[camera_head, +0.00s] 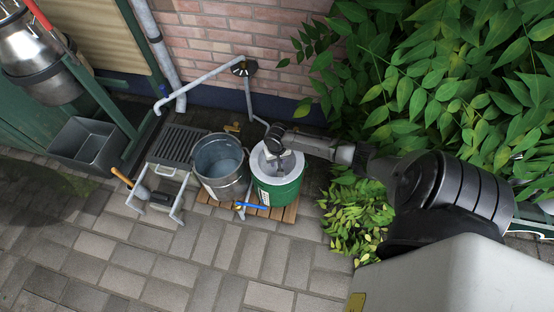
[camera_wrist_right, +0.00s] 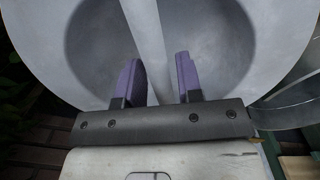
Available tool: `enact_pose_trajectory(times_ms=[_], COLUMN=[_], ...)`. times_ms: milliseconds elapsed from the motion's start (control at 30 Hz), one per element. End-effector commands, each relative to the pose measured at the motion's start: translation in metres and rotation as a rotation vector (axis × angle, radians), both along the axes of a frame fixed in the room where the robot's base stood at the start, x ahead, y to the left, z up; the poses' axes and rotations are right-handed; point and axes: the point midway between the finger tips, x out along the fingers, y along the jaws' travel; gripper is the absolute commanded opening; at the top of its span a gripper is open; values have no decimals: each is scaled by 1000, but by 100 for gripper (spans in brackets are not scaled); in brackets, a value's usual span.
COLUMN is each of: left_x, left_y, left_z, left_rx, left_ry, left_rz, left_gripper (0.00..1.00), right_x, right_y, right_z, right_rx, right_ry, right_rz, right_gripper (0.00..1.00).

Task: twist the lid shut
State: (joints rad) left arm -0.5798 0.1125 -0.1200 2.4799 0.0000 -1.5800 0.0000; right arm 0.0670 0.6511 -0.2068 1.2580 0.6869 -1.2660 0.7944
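The green churn (camera_head: 278,188) stands upright on wooden slats, with a pale grey round lid (camera_head: 290,172) at its top. In the right wrist view the lid (camera_wrist_right: 225,45) fills much of the picture, with a round hollow and a straight bar handle (camera_wrist_right: 150,40) across it. My right gripper (camera_head: 277,155) is down over the lid. In the wrist view the two purple fingers of my right gripper (camera_wrist_right: 160,80) stand on either side of the bar, with a narrow gap showing on the right. The lid's seating on the churn is hidden. My left gripper is not in view.
A metal bucket (camera_head: 221,185) stands close left of the churn on the wooden slats (camera_head: 289,213). A blue-handled tool (camera_head: 250,206) is in front of them. A grey stand (camera_head: 168,172) is further left. Leafy plants (camera_head: 440,80) crowd the right; bare paving (camera_head: 200,265) lies in front.

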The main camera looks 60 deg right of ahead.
Motion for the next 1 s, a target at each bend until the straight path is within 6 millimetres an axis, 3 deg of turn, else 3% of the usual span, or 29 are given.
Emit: enact_pose_trajectory(times_ms=[333,1000], left_x=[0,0], left_y=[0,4], left_z=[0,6], left_rx=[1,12], left_ry=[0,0], left_rz=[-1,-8], left_gripper=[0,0], right_x=[0,0], right_y=[0,0], right_z=[0,2], right_rx=[0,0], right_ry=[0,0], right_rz=[0,54], right_gripper=[0,0])
